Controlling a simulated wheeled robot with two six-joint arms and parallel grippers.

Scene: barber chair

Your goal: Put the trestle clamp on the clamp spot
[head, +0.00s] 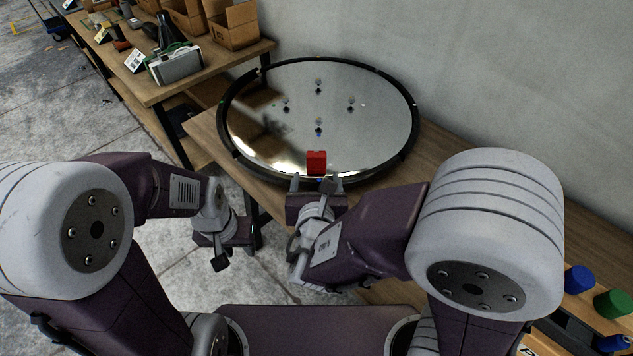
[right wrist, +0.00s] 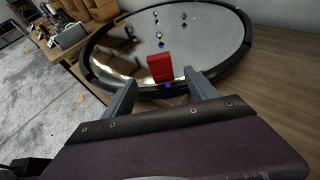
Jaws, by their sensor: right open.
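A small red block (head: 316,162), which I take for the trestle clamp, stands at the near edge of the round mirror (head: 270,150). My right gripper (head: 316,183) is open just in front of it. In the right wrist view the red block (right wrist: 160,67) shows beyond the two spread fingertips, with no visible contact. A blue mark (right wrist: 168,86) lies near the block's foot, and another blue mark (head: 318,133) shows farther in on the mirror. I cannot tell which is the clamp spot. My left gripper (head: 222,240) hangs at the left, away from the mirror; its fingers are unclear.
The black-rimmed mirror lies on a wooden table (head: 440,150) against a grey wall. Several small fittings show on the mirror. A bench at the left holds cardboard boxes (head: 235,25) and a metal case (head: 175,65). Blue (head: 579,279) and green (head: 613,303) cylinders stand at right.

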